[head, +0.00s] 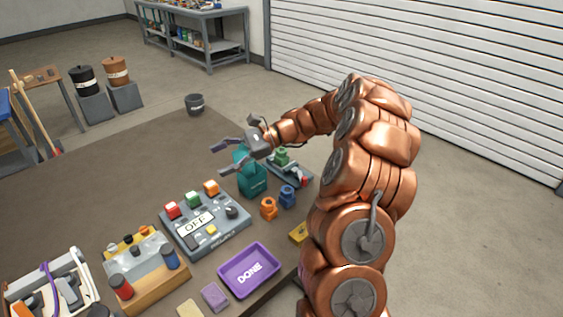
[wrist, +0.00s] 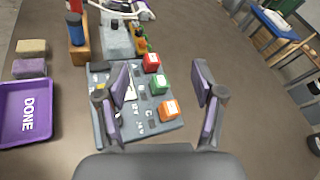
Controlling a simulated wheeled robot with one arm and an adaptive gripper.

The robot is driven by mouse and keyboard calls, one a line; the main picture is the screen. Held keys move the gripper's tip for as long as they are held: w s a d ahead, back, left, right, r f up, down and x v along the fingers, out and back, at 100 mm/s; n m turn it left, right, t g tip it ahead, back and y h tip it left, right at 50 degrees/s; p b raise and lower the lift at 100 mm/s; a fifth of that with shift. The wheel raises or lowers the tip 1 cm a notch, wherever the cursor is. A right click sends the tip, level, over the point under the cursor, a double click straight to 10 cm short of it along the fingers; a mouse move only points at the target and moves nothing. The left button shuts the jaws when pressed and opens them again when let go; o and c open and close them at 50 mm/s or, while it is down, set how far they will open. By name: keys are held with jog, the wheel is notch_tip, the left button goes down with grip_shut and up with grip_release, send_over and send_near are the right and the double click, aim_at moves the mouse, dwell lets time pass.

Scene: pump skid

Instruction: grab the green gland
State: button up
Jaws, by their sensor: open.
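The green gland (head: 282,156) sits on a small grey plate (head: 290,172) near the table's right edge, beside the teal container in the head view. It looks upright, and its lower part is hard to make out. My gripper (head: 222,160) is open and empty, to the left of the gland and above the table, with its fingers pointing left. In the wrist view my gripper (wrist: 160,82) has its fingers spread above the control box, and the green gland is not in that view.
A teal container (head: 252,184) stands just below my gripper. Orange (head: 268,209) and blue (head: 288,196) glands stand near the gland. A control box (head: 205,228) with coloured buttons and a purple DONE tray (head: 248,270) lie nearer. The table's far left is mostly clear.

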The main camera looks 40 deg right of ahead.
jog(key=w+d+f+m+t, duration=0.2)
jog(key=d+f+m+t, duration=0.1)
jog(key=d, duration=0.5)
jog(key=w+d+f+m+t, duration=0.2)
jog(key=d+f+m+t, duration=0.1)
jog(key=d, duration=0.4)
jog(key=m+t+h+b, duration=0.2)
jog(key=m+t+h, duration=0.1)
jog(key=m+t, duration=0.15)
send_near(282, 150)
jog(key=shift+w+a+r+m+g, duration=0.2)
jog(key=shift+w+a, duration=0.1)
jog(key=shift+w, duration=0.25)
jog(key=shift+w+a+r+m+g, duration=0.1)
jog(key=shift+w+a+r, duration=0.15)
jog(key=shift+w, duration=0.3)
jog(key=shift+p+x, duration=0.5)
jog(key=shift+x, duration=0.5)
jog(key=shift+f+p+x, duration=0.25)
jog(key=shift+p+x, duration=0.2)
jog(key=shift+x, duration=0.95)
jog(key=shift+f+p+x, duration=0.2)
jog(key=shift+p+x, duration=0.25)
jog(key=shift+x, duration=0.95)
jog(key=shift+c, duration=0.3)
grip_shut()
jog(key=shift+r, duration=0.1)
